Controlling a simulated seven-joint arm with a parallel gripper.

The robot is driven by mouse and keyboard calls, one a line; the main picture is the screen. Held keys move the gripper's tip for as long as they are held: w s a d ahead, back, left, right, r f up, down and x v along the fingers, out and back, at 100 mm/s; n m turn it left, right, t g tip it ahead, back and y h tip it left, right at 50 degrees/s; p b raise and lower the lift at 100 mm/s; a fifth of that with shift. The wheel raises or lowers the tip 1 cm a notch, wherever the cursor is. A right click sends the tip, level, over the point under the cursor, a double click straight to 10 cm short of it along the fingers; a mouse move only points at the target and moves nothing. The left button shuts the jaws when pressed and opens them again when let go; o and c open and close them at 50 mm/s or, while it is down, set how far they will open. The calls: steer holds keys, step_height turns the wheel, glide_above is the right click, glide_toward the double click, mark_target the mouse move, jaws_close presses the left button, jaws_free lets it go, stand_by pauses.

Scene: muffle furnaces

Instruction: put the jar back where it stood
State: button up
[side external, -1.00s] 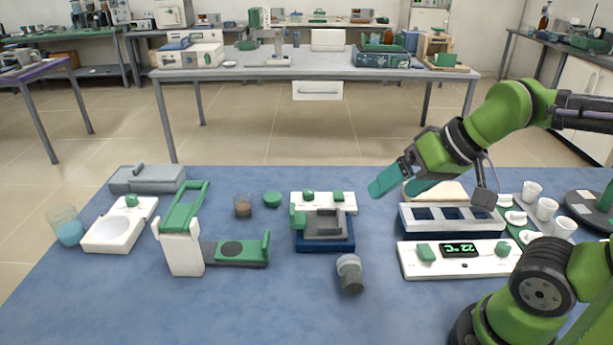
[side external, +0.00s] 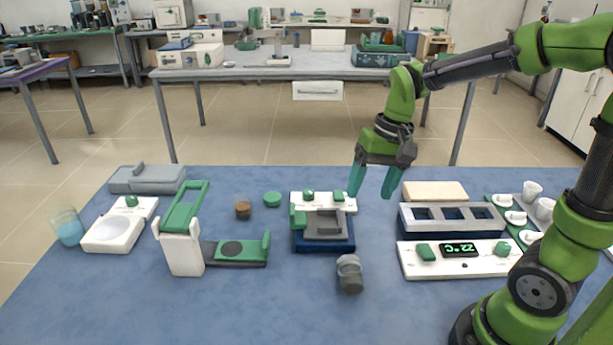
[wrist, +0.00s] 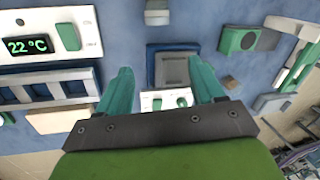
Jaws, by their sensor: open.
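A grey-capped container (side external: 349,273) stands nearer the front and also shows at the top of the wrist view (wrist: 157,12). The frames do not settle which of these is the task's jar. My gripper (side external: 372,192) is open and empty, fingers pointing down, above the table just right of the white and blue device (side external: 323,247). It also shows in the wrist view (wrist: 160,86).
A white unit reading 22 °C (side external: 460,260) and a grey rack with square openings (side external: 452,219) stand at the right. A green and white device (side external: 182,250), a white dish-topped unit (side external: 110,236) and a beaker of blue liquid (side external: 67,229) stand left.

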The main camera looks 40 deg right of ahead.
steer(key=w+d+f+m+g+y, duration=0.1)
steer(key=w+d+f+g, duration=0.1)
steer(key=w+f+g, duration=0.15)
glide_toward(350, 260)
steer(key=shift+m+g+y, duration=0.25)
steer(key=shift+m+y, duration=0.05)
steer(key=shift+y, duration=0.1)
step_height(350, 260, down, 5)
steer(key=shift+w+d+r, duration=0.15)
steer(key=shift+r, duration=0.05)
steer(key=shift+x, duration=3.25)
